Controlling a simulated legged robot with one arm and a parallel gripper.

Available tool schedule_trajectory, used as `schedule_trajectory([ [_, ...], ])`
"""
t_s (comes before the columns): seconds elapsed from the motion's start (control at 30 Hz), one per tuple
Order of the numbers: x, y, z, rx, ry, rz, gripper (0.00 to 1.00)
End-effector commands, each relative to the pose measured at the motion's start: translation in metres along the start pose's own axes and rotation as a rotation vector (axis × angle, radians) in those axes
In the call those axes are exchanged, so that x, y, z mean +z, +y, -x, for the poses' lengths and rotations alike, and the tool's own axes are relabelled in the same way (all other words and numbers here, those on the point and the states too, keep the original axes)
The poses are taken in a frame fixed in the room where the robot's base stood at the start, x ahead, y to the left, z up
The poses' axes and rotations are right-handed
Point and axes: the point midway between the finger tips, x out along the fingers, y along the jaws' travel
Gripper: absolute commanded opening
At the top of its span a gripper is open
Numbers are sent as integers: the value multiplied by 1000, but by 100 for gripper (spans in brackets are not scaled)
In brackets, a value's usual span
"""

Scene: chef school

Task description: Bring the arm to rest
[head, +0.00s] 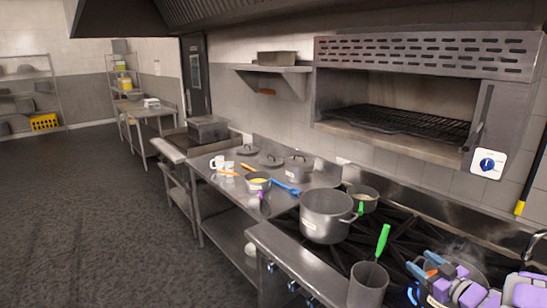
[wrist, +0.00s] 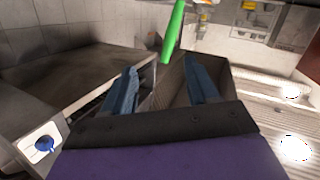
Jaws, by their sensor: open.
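My arm, in purple and grey, is at the lower right of the head view, over the stove. My gripper (head: 424,264) has blue fingers pointing left and is open. In the wrist view the fingers of my gripper (wrist: 162,68) stand apart, with no object visibly held. A green handle (wrist: 173,30) shows beyond and between the fingertips there. In the head view a green handle (head: 383,241) rises from a steel container (head: 368,287), left of the fingers. Part of the stove top is hidden behind my arm.
A large pot (head: 325,217) and a small pan (head: 363,197) stand on the stove. The steel counter (head: 225,183) holds a bowl (head: 257,182), lidded pots and utensils. An oven (head: 420,95) is on the wall above. The floor (head: 80,220) at left is clear.

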Motion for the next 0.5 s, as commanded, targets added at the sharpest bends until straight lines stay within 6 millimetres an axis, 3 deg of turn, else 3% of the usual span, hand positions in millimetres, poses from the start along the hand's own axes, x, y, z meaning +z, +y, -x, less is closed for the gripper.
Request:
schedule_trajectory([
  [0.1,-17,14,-10,125,-138,64,59],
  [0.27,-31,26,-2,290,-320,88,59],
  [0.5,-50,6,36,475,-580,28,59],
])
